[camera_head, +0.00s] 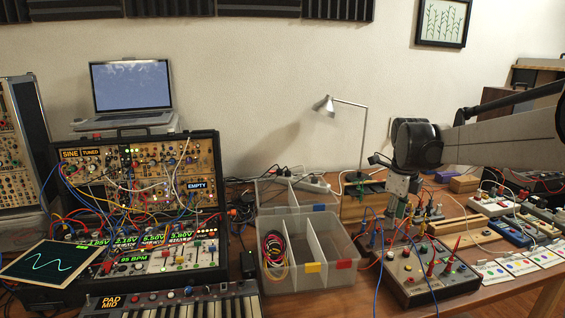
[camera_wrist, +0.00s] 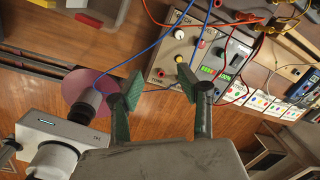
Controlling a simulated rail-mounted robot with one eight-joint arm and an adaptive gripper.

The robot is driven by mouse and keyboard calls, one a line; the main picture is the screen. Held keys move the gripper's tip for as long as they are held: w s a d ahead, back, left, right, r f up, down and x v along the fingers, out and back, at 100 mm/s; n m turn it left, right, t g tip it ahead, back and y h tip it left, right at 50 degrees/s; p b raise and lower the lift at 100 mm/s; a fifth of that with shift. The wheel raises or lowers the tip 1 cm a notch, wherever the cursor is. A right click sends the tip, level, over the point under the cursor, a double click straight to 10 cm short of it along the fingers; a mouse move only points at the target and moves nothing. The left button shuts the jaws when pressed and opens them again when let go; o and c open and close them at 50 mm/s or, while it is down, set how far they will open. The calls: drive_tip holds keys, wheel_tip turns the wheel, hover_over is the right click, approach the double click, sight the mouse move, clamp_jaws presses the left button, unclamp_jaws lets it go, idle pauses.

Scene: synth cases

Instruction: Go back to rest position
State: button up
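My gripper (camera_wrist: 159,84) has two fingers with green pads. In the wrist view the fingers stand apart, with bare wooden table and a blue cable showing between and beyond them, and nothing held. In the head view my arm comes in from the right, and my gripper (camera_head: 397,208) points down above the right part of the table, behind the grey control box (camera_head: 408,272). Its fingertips are small and partly lost among cables there. In the wrist view the control box (camera_wrist: 168,68) lies just beyond the fingertips; I cannot tell the exact height above the table.
A clear divided bin (camera_head: 343,264) with coiled cables stands left of the control box. A modular synth case (camera_head: 213,150), laptop (camera_head: 131,86) and keyboard (camera_head: 205,306) fill the left. A desk lamp (camera_head: 326,105) stands behind. Loose cables cross the table around my gripper.

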drive_tip(key=s+a+r+n+t+p, duration=0.1)
drive_tip(key=s+a+r+n+t, duration=0.2)
drive_tip(key=s+n, duration=0.45)
drive_tip(key=s+a+r+n, duration=0.2)
drive_tip(key=s+a+n, duration=0.3)
drive_tip(key=s+n, duration=0.3)
drive_tip(key=s+a+f+n+t, duration=0.1)
drive_tip(key=s+a+f+n, duration=0.1)
drive_tip(key=s+n, duration=0.4)
drive_tip(key=s+a+f+n+t+p, duration=0.1)
drive_tip(key=s+f+n+t, duration=0.1)
drive_tip(key=s+n, duration=0.4)
drive_tip(key=s, duration=0.3)
drive_tip(key=shift+s+a+f+y+p, duration=0.15)
drive_tip(key=shift+a+f+y+p, duration=0.1)
drive_tip(key=shift+a+y+p, duration=0.1)
drive_tip(key=shift+r, duration=0.1)
